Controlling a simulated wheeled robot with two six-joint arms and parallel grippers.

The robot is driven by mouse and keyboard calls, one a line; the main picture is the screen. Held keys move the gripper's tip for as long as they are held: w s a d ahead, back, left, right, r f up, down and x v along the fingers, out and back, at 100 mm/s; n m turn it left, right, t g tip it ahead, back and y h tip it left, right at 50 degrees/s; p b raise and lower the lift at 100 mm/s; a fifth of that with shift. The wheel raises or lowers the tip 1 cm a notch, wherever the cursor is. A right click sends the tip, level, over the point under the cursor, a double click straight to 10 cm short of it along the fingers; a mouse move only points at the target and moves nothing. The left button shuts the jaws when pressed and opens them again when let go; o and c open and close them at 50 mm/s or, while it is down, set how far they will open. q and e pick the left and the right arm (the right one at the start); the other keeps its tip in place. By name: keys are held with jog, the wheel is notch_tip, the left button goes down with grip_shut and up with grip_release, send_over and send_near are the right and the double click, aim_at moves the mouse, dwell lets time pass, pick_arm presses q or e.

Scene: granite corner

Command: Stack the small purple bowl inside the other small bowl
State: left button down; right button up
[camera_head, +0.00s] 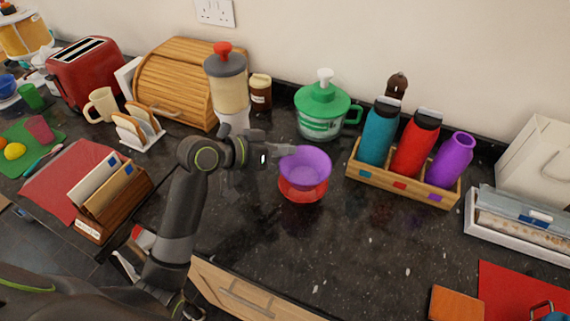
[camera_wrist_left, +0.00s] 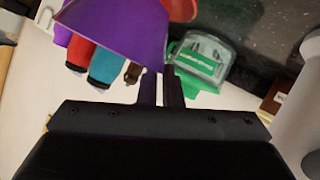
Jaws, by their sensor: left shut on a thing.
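The small purple bowl (camera_head: 306,166) is held by its left rim in my left gripper (camera_head: 284,151), which is shut on it. The bowl is roughly upright, directly over the small red bowl (camera_head: 303,190) on the dark counter, and overlaps it in the head view. I cannot tell whether the two bowls touch. In the left wrist view the purple bowl (camera_wrist_left: 118,28) is large above the fingers (camera_wrist_left: 160,88), with a part of the red bowl (camera_wrist_left: 181,8) beyond it. My right gripper is not in view.
A green-lidded jug (camera_head: 322,112) and a blender (camera_head: 228,85) stand behind. A wooden rack (camera_head: 402,186) with teal, red and purple bottles is to the right. A letter holder (camera_head: 115,203) is at the left. The counter (camera_head: 330,250) in front of the bowls is clear.

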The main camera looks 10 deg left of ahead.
pick_arm(q)
notch_tip(320, 180, down, 4)
jog(key=shift+f, duration=0.15)
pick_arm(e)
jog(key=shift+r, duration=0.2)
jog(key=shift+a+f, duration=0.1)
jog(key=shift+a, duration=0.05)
pick_arm(q)
jog(key=c, duration=1.6)
grip_release()
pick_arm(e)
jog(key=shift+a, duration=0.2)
pick_arm(q)
jog(key=shift+s+a, duration=0.1)
jog(key=shift+a, duration=0.15)
jog(key=b+v, duration=0.1)
jog(key=v, duration=1)
jog(key=shift+s, duration=0.2)
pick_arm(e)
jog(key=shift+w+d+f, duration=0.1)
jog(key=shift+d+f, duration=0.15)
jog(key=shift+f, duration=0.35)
